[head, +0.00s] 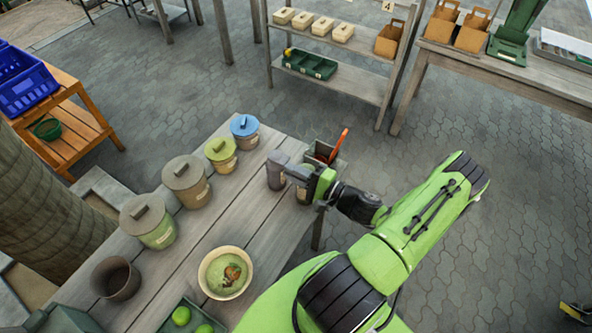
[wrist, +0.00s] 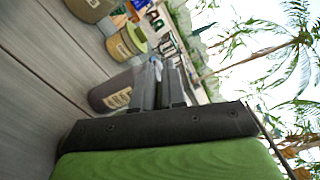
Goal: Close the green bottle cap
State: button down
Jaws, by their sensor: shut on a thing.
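My gripper (head: 288,166) reaches in from the right over a dark grey jar (head: 275,178) at the table's right side. In the wrist view, my gripper (wrist: 160,82) has its fingers close together against the top end of this labelled jar (wrist: 112,95). The fingers hide what they hold, seemingly the jar's lid; I cannot tell how it sits. A jar with a yellow-green lid (head: 219,148) stands left of my gripper, apart from it, with its lid on. It also shows in the wrist view (wrist: 128,42).
Lidded jars in blue (head: 244,126), brown (head: 184,174) and grey-green (head: 145,212) stand in the row. A bowl (head: 226,272), an open dark pot (head: 115,278) and a green tray (head: 190,317) are nearer. A box with a red-handled tool (head: 324,152) is beyond my gripper.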

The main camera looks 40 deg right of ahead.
jog(key=shift+s+a+f+n+b, duration=0.1)
jog(key=shift+f+n+b, duration=0.45)
jog(key=shift+n, duration=0.4)
jog(key=shift+a+f+n+b, duration=0.1)
jog(key=shift+f+n+b, duration=0.4)
jog(key=shift+n, duration=0.45)
jog(key=c, duration=1.3)
grip_release()
jog(key=shift+o, duration=0.2)
